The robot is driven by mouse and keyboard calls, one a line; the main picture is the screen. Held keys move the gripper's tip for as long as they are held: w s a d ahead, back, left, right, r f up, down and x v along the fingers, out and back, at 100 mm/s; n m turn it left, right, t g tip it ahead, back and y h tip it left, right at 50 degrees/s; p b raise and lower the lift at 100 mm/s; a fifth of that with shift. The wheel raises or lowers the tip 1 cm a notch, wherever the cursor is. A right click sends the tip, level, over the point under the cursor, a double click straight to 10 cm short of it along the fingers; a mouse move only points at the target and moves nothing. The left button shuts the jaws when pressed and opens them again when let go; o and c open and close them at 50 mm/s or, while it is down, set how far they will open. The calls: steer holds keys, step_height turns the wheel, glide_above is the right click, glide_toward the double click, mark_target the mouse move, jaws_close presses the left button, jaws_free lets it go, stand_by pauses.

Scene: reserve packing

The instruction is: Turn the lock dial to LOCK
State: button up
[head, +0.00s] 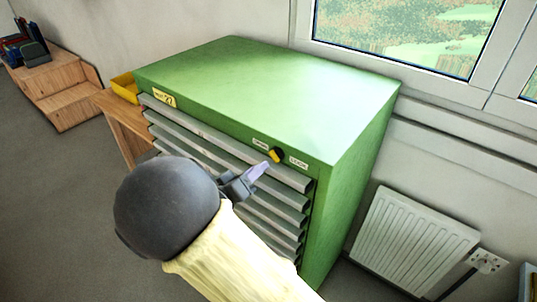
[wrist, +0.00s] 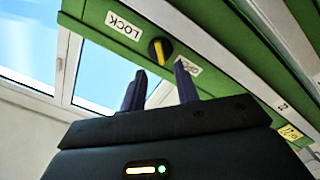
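The lock dial (head: 277,155), a round black knob with a yellow bar, sits on the front top edge of the green cabinet (head: 262,85). A LOCK label (head: 299,162) is to its right and another label (head: 260,142) to its left. In the wrist view the dial (wrist: 158,51) lies between the LOCK label (wrist: 123,25) and the other label (wrist: 188,66), its bar crossing the knob's middle; I cannot tell which label it points to. My gripper (wrist: 160,80) is open and empty, fingers apart, just short of the dial; the right finger partly covers the second label.
Several grey drawers (head: 225,143) run below the dial, all seemingly closed. A yellow bin (head: 125,86) stands on a wooden surface at the left. A white radiator (head: 415,240) and a wall socket (head: 488,261) are at the right. A window (head: 400,35) is behind.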

mark_target(271, 156)
steer(key=p+x, duration=0.1)
steer(key=x, duration=0.3)
steer(key=shift+w, duration=0.15)
steer(key=shift+w+d, duration=0.35)
steer(key=shift+w, duration=0.1)
jaws_close()
